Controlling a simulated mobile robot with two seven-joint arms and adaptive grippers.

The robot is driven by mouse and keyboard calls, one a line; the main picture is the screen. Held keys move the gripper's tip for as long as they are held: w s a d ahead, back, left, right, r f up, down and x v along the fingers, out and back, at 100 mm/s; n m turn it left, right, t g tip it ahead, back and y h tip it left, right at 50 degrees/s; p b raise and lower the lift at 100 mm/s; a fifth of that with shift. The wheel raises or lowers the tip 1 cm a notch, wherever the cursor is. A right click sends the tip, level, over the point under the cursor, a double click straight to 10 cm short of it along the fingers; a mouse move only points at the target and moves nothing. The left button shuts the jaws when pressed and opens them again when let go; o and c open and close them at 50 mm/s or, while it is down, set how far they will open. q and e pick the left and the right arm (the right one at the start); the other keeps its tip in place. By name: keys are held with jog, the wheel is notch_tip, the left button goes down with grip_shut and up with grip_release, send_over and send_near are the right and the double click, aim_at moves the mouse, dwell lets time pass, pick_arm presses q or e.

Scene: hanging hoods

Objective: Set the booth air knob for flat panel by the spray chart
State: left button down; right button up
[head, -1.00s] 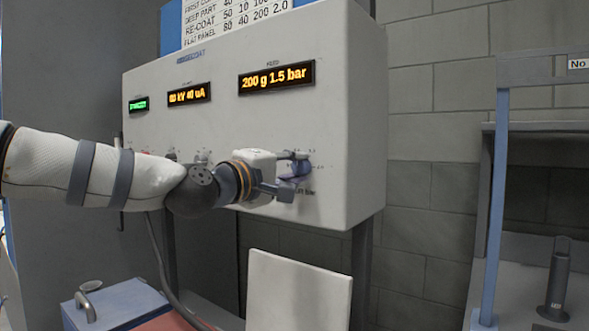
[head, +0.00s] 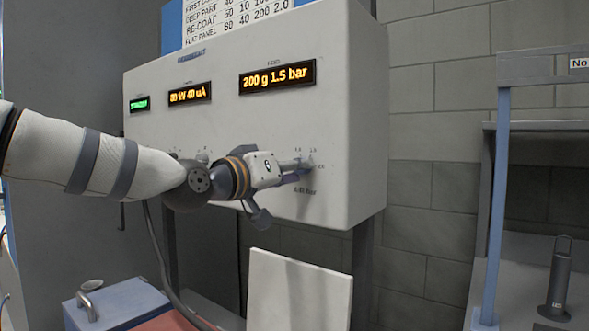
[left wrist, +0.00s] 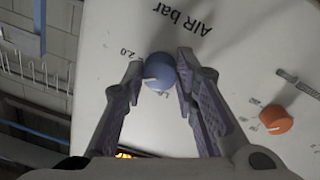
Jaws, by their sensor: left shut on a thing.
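My left gripper (head: 300,168) is at the right end of the control box front, over the "AIR bar" label. In the left wrist view, the gripper (left wrist: 161,66) has its two fingers on either side of a round blue knob (left wrist: 160,74) and is shut on it. A white mark shows on the knob; a 2.0 scale mark lies to its left. In the head view the fingers mostly hide the knob. The feed display (head: 277,76) reads 200 g 1.5 bar. The spray chart (head: 238,22), partly cut off, lists FLAT PANEL 80 40 200 2.0. My right gripper is out of view.
An orange knob (left wrist: 276,119) sits beside the blue one in the left wrist view. The middle display (head: 190,93) reads 80 kV 40 uA. A pale flat panel (head: 300,290) stands below the box. A blue frame post (head: 495,210) is at right.

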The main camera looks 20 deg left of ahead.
aim_at(306, 115)
pick_arm(q)
jog(key=m, duration=0.6)
jog(key=shift+a+r+m, duration=0.1)
jog(key=shift+r+m, duration=0.1)
jog(key=shift+m, duration=0.2)
dwell(0.4)
jog(key=c, duration=1.3)
grip_release()
notch_tip(306, 115, up, 10)
jog(key=shift+f, duration=0.1)
